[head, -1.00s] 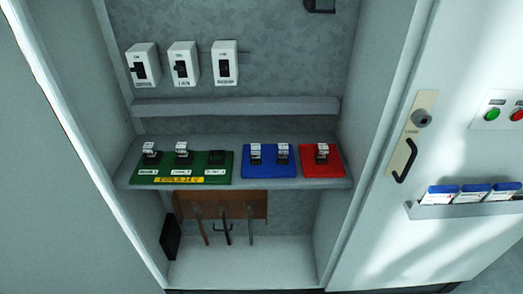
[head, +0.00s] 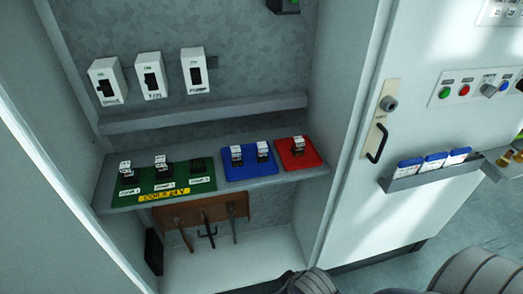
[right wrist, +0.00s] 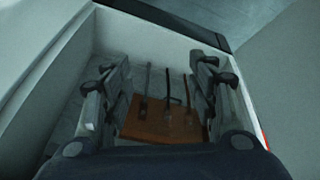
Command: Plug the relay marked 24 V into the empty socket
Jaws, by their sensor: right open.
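A green socket block (head: 150,200) stands on the cabinet shelf. Two relays with pale tops, the left one (head: 126,169) and the middle one (head: 161,162), sit in it. Its right socket (head: 202,166) is dark and empty. A yellow label (head: 164,196) on its front seems to read 24 V. Two more relays (head: 236,154) (head: 263,150) stand on a blue pad (head: 249,173), and one relay (head: 298,145) on a red pad (head: 313,160). Their markings are too small to read. My right gripper (right wrist: 160,88) is open and empty in the right wrist view. My left gripper is out of view.
Three white switches (head: 151,77) are above a ledge (head: 180,114). At right the open door (head: 350,200) carries a handle (head: 376,143), buttons (head: 463,90) and a holder (head: 395,184) with blue-and-white boxes.

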